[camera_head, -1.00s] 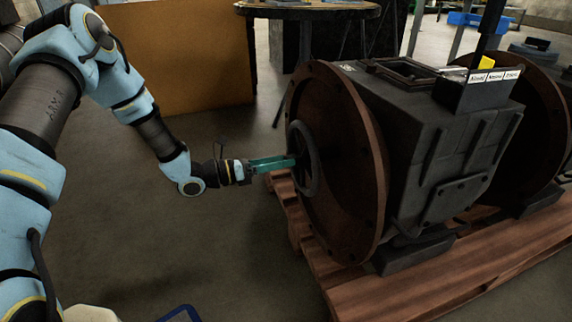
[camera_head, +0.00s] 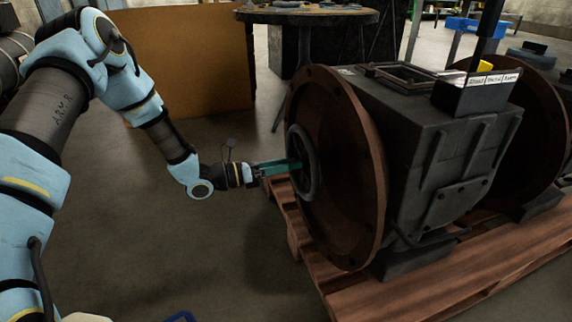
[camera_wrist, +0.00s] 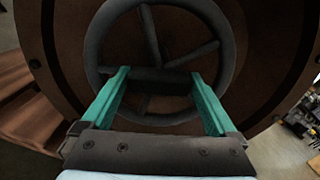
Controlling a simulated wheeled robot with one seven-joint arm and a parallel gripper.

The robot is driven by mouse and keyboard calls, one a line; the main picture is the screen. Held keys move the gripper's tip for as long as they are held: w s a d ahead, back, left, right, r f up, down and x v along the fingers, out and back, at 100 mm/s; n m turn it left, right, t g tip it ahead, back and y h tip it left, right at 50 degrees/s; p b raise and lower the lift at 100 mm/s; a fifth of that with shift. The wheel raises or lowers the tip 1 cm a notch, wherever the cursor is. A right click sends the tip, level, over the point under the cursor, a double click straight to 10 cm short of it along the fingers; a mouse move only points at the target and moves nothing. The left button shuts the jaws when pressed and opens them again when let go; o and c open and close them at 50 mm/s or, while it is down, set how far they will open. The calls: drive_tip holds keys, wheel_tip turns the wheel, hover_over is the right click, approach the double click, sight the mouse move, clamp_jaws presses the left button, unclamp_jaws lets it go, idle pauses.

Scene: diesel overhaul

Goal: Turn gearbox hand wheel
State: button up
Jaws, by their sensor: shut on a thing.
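The gearbox hand wheel (camera_head: 313,168) is a dark spoked ring on the round brown flange at the left end of the gearbox (camera_head: 450,165). My gripper (camera_head: 297,165) points right into the wheel from the left, with its green fingers inside the ring. In the wrist view, the wheel (camera_wrist: 228,45) fills the upper middle. The gripper (camera_wrist: 160,76) has its fingers well apart, one on each side of a dark bar near the wheel's middle, and is shut on the wheel. The exact contact at the fingertips is too dark to make out.
The gearbox stands on a wooden pallet (camera_head: 345,290) whose edge lies below the wheel. A round table (camera_head: 305,16) and an orange-brown panel (camera_head: 195,60) stand behind.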

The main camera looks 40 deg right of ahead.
clamp_jaws()
drive_tip(key=shift+r+p, duration=0.1)
drive_tip(key=shift+p, duration=0.3)
drive_tip(key=n+p, duration=0.3)
drive_tip(key=p, duration=0.2)
drive_tip(key=shift+w+r+n, duration=0.1)
drive_tip(key=shift+r+n, duration=0.05)
drive_tip(key=shift+n, duration=0.15)
drive_tip(key=shift+f+n+p, duration=0.2)
drive_tip(key=shift+n+p, duration=1.05)
drive_tip(key=shift+n, duration=0.4)
drive_tip(key=shift+f+n+p, duration=0.2)
drive_tip(key=shift+n+p, duration=1)
drive_tip(key=shift+n, duration=0.45)
drive_tip(key=shift+f, duration=0.1)
